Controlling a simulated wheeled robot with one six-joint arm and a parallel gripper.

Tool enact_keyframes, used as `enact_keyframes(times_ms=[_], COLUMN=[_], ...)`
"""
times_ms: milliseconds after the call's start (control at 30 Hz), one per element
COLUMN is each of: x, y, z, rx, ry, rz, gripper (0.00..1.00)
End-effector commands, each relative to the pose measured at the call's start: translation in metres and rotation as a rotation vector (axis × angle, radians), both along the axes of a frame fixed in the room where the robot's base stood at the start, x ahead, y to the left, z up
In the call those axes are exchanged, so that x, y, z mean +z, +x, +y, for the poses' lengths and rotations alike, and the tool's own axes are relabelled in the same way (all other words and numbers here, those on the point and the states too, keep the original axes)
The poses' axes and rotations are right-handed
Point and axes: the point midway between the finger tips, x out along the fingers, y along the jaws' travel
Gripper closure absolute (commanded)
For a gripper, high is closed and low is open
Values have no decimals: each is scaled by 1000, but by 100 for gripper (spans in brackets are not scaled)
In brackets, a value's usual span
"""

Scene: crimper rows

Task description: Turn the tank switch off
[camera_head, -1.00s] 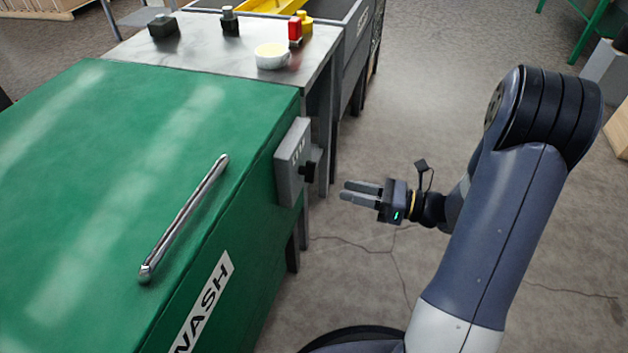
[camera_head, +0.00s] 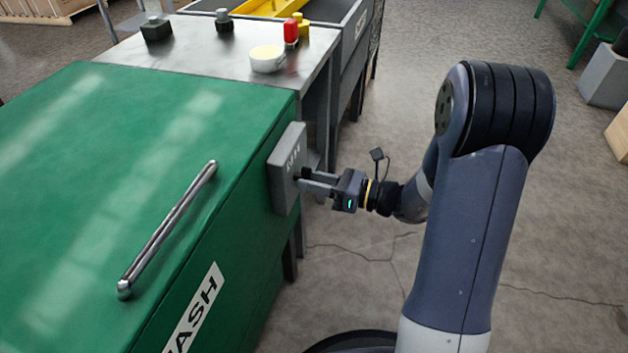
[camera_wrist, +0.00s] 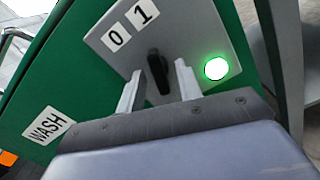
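The green wash tank (camera_head: 110,180) has a grey switch box (camera_head: 284,168) on its side. In the wrist view the box face (camera_wrist: 185,35) carries labels 0 (camera_wrist: 115,38) and 1 (camera_wrist: 142,13), a black switch knob (camera_wrist: 158,72) and a lit green lamp (camera_wrist: 216,69). The knob's upper end leans slightly left, nearer the 1 than the 0. My gripper (camera_head: 303,180) is at the box; in the wrist view my gripper's fingers (camera_wrist: 157,82) are open, one on each side of the knob. I cannot tell whether they touch it.
A metal bar handle (camera_head: 168,230) lies along the tank lid. Behind the tank, a steel table (camera_head: 200,55) holds a white round dish (camera_head: 267,58), a red item (camera_head: 291,32) and dark small items.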

Motion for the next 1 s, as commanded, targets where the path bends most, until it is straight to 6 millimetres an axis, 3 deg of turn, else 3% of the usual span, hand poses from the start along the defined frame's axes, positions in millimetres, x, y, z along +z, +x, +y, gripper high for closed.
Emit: enact_keyframes(times_ms=[400, 767, 1000], x=[0, -1, -1], y=[0, 0, 0], z=[0, 0, 0], rx=[0, 0, 0], ry=[0, -5, -40], rz=[0, -14, -109], gripper=[99, 100, 100])
